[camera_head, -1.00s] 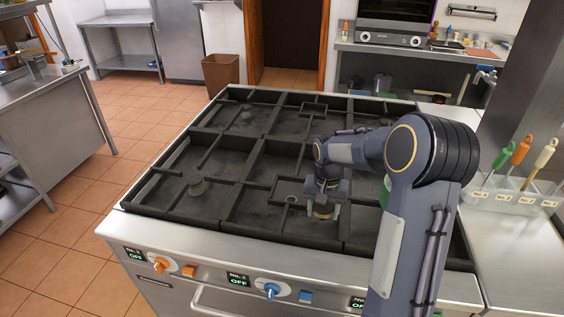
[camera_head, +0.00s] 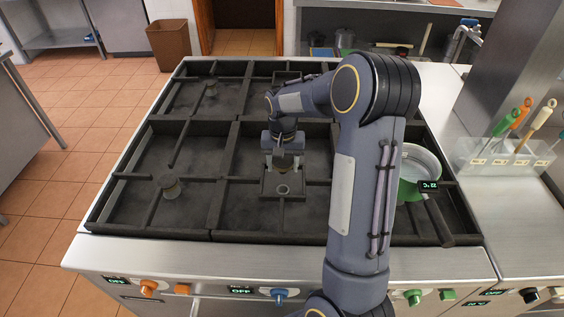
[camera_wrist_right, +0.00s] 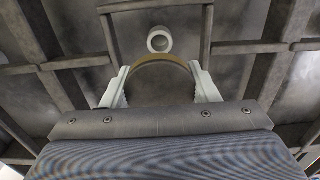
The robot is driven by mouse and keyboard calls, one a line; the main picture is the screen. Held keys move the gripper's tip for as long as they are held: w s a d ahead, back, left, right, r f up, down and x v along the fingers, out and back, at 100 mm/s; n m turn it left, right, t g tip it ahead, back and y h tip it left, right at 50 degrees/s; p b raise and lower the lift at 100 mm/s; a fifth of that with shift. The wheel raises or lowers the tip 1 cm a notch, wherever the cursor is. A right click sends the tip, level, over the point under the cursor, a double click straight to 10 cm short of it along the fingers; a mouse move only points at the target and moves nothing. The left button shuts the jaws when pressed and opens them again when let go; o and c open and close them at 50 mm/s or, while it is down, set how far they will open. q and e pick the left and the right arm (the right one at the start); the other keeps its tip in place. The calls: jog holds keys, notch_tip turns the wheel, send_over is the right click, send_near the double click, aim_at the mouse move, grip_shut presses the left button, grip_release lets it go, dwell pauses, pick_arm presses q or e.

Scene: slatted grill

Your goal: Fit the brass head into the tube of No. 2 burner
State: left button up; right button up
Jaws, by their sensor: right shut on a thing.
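My right gripper (camera_head: 283,165) is shut on the brass head (camera_head: 283,158), a round piece held low over the grill. In the right wrist view the brass head's rim (camera_wrist_right: 160,62) shows between the two pale fingers of the gripper (camera_wrist_right: 160,92). The tube of No. 2 burner (camera_head: 283,189) is a small pale open ring in the front middle bay, just in front of the gripper. The tube also shows in the wrist view (camera_wrist_right: 160,40), close beyond the rim and apart from it in the picture. The height gap is unclear. My left gripper is not in view.
Dark grate bars (camera_head: 225,180) surround the bay. A capped burner (camera_head: 170,186) stands in the left bay. A pot (camera_head: 418,160) with a dark handle sits on the right side. The No. 2 blue knob (camera_head: 279,296) is on the front panel beside an OFF display.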

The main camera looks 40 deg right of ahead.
jog(key=b, duration=0.5)
send_over(283, 188)
jog(key=s+a, duration=0.1)
jog(key=shift+f, duration=3.5)
jog(key=shift+s+f+b, duration=0.1)
jog(key=shift+f+b, duration=1.35)
jog(key=shift+f, duration=0.5)
jog(key=o, duration=1.1)
notch_tip(283, 188, up, 8)
jog(key=shift+f, duration=0.1)
